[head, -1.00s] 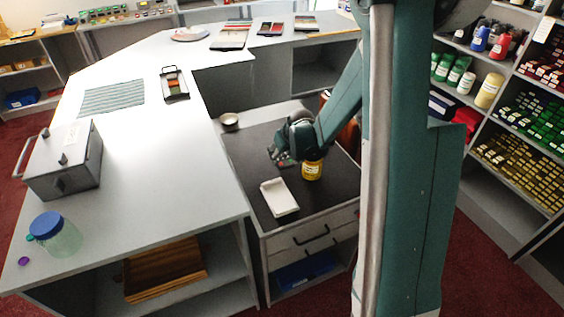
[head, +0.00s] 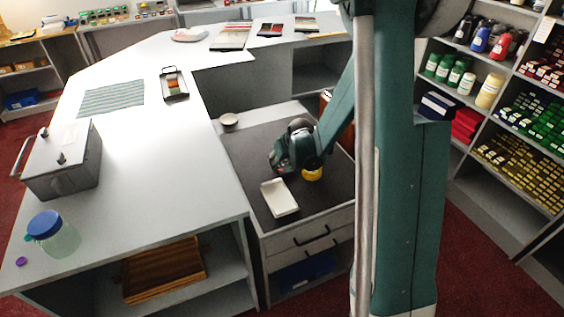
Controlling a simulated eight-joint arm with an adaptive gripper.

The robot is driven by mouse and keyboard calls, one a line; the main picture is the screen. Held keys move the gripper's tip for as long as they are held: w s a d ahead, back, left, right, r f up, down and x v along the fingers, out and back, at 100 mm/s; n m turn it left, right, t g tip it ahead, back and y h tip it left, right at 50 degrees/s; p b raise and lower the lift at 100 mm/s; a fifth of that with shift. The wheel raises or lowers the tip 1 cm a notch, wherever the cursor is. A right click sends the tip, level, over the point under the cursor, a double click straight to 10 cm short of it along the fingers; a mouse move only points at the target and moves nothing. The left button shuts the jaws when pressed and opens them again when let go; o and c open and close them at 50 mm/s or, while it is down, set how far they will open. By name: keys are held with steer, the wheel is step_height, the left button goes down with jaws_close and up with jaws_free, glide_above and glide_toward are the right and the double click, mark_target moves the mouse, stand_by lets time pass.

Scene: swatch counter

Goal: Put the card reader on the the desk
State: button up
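My gripper (head: 279,165) is over the dark-topped drawer unit (head: 250,160), pointing down and left. A small dark patch with a red spot shows at its fingertips. This may be the card reader, but the gripper hides most of it and I cannot make it out surely. I cannot tell whether the fingers are closed on it. The large pale desk (head: 160,190) runs along the left of the drawer unit, with much bare surface.
A white tray (head: 280,198), a yellow-lidded jar (head: 312,174) and a small bowl (head: 229,120) stand close around my gripper. On the desk are a grey metal box (head: 65,165), a blue-lidded jar (head: 52,235), a striped cloth (head: 112,97) and a swatch tray (head: 174,83).

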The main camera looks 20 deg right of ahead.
steer(key=shift+f, duration=0.15)
steer(key=o, duration=1.1)
steer(key=shift+r, duration=0.25)
steer(key=shift+p+v, duration=0.85)
steer(key=shift+v, duration=2.85)
steer(key=shift+s+r, duration=0.1)
